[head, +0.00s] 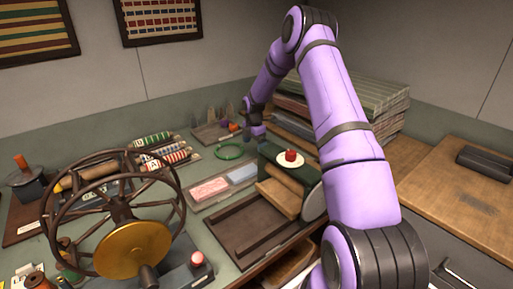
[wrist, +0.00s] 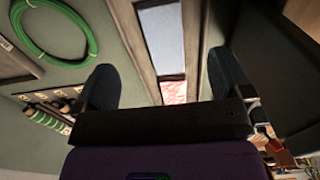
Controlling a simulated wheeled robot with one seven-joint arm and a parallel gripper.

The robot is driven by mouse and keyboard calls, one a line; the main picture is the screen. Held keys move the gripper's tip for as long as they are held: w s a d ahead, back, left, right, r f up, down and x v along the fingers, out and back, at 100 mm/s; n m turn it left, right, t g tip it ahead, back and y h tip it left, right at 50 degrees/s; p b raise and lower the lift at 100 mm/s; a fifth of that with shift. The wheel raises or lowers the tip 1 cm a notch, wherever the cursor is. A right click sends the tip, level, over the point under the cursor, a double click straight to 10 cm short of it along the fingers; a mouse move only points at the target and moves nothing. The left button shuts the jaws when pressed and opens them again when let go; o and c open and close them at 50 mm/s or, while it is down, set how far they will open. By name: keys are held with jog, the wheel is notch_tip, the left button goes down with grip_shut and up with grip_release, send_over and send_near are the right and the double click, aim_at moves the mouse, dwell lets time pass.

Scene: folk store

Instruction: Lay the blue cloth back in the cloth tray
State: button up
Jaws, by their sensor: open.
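The pale blue cloth (head: 242,173) lies flat in the right part of the cloth tray (head: 221,196), beside the red-and-white patterned cloth (head: 209,189). In the wrist view the blue cloth (wrist: 160,38) shows beyond and between my fingers, with the patterned cloth (wrist: 174,92) nearer the palm. The tray's grey-brown rim (wrist: 140,48) runs alongside them. My gripper (head: 254,132) is behind the tray in the head view, above the bench. In the wrist view my gripper (wrist: 164,78) has its two dark fingers wide apart with nothing held between them.
A green coil (head: 230,151) lies just behind the tray. A large spoked wheel (head: 110,210) and printed rolls (head: 160,150) are on the left. Stacked sheets (head: 360,105) stand at the back right.

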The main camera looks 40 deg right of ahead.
jog(key=s+a+r+m+t, duration=0.1)
jog(key=s+a+r+m, duration=0.3)
jog(key=r, duration=0.6)
jog(key=s+a+r+m+t+h, duration=0.1)
jog(key=s+a+r+m, duration=0.1)
jog(key=s+a+r, duration=0.65)
jog(key=s+a+r+m, duration=0.3)
jog(key=r, duration=0.9)
jog(key=s+a+r+m+t, duration=0.1)
jog(key=s+a+r+m, duration=0.2)
jog(key=s, duration=1.1)
jog(key=s+a+r+m+t+y, duration=0.1)
jog(key=s+a+m, duration=0.4)
jog(key=s, duration=0.9)
jog(key=shift+s+a+r+m+t, duration=0.3)
jog(key=shift+r+m+t, duration=0.35)
jog(key=shift+r, duration=0.25)
